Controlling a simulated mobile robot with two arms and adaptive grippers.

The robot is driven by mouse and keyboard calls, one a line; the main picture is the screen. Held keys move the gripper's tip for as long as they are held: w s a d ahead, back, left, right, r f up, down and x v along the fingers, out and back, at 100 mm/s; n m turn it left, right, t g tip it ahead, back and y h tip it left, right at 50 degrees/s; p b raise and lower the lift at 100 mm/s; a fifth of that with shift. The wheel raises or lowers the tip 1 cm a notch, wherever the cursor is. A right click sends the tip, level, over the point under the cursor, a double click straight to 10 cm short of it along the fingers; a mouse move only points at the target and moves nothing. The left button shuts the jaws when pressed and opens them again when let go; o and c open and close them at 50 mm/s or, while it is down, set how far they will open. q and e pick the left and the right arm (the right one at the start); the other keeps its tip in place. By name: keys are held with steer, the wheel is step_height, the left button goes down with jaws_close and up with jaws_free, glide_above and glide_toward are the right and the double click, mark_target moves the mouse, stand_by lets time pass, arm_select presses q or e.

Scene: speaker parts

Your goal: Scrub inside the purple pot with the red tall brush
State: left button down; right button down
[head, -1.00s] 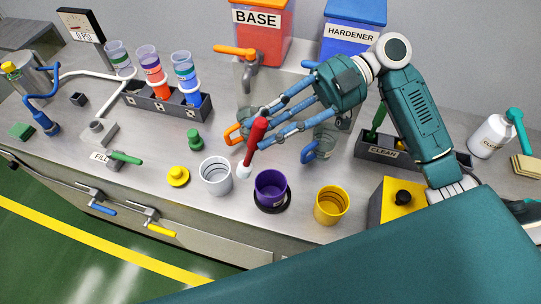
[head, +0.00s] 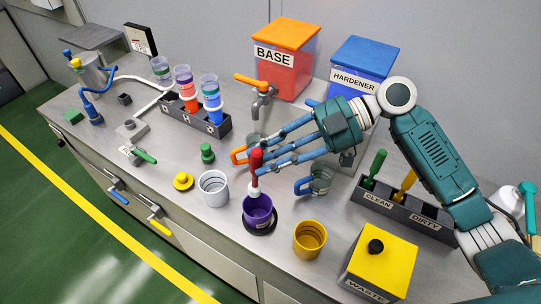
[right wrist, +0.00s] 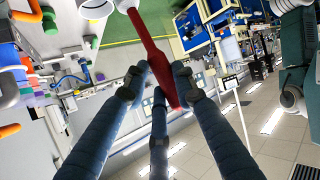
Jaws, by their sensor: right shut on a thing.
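The purple pot (head: 258,216) stands on a black round base on the bench in the head view. The red tall brush (head: 256,166) is upright, red handle up, with its white head down at the mouth of the pot. Whether the head touches the inside cannot be told. My right gripper (head: 262,168) is shut on the red handle, which also shows between the fingers in the right wrist view (right wrist: 155,62). My left gripper is not in view.
A white pot (head: 213,189) stands left of the purple pot and a yellow pot (head: 309,240) right of it. A yellow waste box (head: 382,262) and the clean/dirty holder (head: 400,206) are further right. Base (head: 285,62) and hardener (head: 358,70) tanks stand behind.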

arm_select(q)
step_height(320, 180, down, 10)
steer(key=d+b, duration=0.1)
steer(key=b, duration=0.9)
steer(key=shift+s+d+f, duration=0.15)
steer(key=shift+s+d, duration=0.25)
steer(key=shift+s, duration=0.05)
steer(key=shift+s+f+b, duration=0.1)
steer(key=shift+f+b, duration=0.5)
steer(key=shift+b, duration=0.1)
stand_by(0.6)
